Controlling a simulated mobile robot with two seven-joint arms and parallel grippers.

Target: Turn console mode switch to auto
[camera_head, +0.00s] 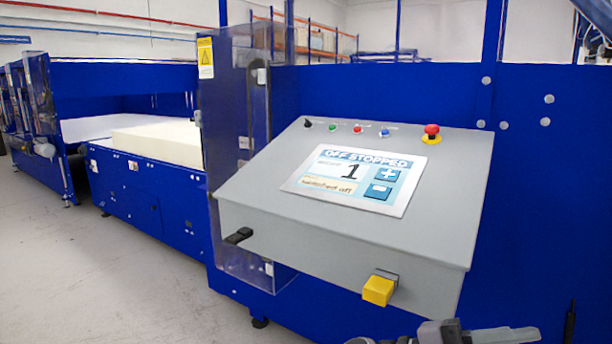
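The grey console (420,205) has a sloped top with a lit screen (355,180) reading "OFF STOPPED" and a large 1. A small black knob (308,123) sits at the left end of the row along the console's upper edge; it looks like the mode switch, but its setting is too small to read. Part of my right gripper (440,333) shows at the bottom edge, below the console and apart from it. Its fingers are mostly cut off, so its opening is unclear. My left gripper is out of view.
Green (332,127), red (357,129) and blue (383,131) buttons and a red emergency stop (431,133) share the row. A black handle (239,236) and yellow block (380,288) jut from the console's front. A foam block (160,140) lies on the blue conveyor (150,205).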

